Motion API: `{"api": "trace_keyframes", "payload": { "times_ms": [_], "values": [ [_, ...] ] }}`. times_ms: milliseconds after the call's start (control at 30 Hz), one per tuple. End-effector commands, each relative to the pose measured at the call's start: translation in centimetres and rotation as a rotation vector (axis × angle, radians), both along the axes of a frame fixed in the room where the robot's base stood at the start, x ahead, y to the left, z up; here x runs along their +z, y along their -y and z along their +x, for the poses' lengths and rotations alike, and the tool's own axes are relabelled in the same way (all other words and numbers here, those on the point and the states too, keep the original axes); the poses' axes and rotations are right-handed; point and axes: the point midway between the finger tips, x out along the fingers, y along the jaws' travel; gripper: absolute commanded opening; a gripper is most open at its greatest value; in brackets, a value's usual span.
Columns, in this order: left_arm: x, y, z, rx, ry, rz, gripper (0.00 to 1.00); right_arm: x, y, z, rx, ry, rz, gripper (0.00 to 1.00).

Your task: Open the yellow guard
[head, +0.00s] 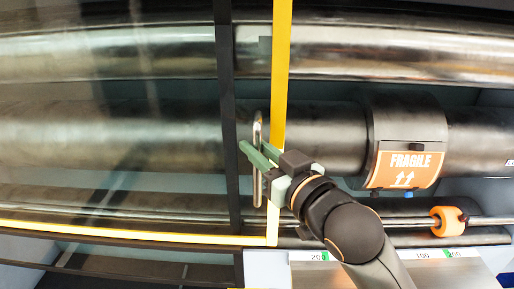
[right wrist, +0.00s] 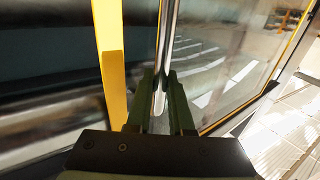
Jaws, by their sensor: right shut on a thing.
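The yellow guard is a clear panel with a yellow frame (head: 281,60) and a dark upright bar on its left side in the head view. Its yellow edge (right wrist: 112,60) also shows in the right wrist view. A shiny metal handle (head: 257,130) stands upright by the frame. My right gripper (head: 255,155) is shut on the handle, with its green fingers on either side of it. In the right wrist view the handle (right wrist: 163,50) runs up between the fingers (right wrist: 164,95). My left gripper is not in view.
Large metal rollers (head: 330,50) run across behind the panel. A black cylinder with an orange FRAGILE plate (head: 405,170) is to the right of my gripper. An orange ring (head: 446,221) sits on a thin rod below it. A scale strip (head: 440,253) lies along the bottom.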

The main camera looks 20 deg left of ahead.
Motion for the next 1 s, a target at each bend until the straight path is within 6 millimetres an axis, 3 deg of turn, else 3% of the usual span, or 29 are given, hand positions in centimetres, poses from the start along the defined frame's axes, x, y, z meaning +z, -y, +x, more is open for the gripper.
{"api": "trace_keyframes", "payload": {
  "times_ms": [33, 300, 667, 1000],
  "values": [
    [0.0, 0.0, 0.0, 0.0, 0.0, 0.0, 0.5, -0.1, 0.0, 0.0, 0.0, -0.001, 0.0, 0.21],
    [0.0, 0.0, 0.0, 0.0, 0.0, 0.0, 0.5, 0.0, 0.0, 0.0, 0.0, -0.001, 0.0, 0.5],
    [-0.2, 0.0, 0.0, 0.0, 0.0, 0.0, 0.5, -0.1, 0.5, -0.3, -0.001, 0.0, 0.0, 0.5],
    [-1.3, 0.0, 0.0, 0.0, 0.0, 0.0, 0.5, -0.2, 5.0, -3.8, -0.001, 0.001, 0.002, 0.5]
  ]
}}
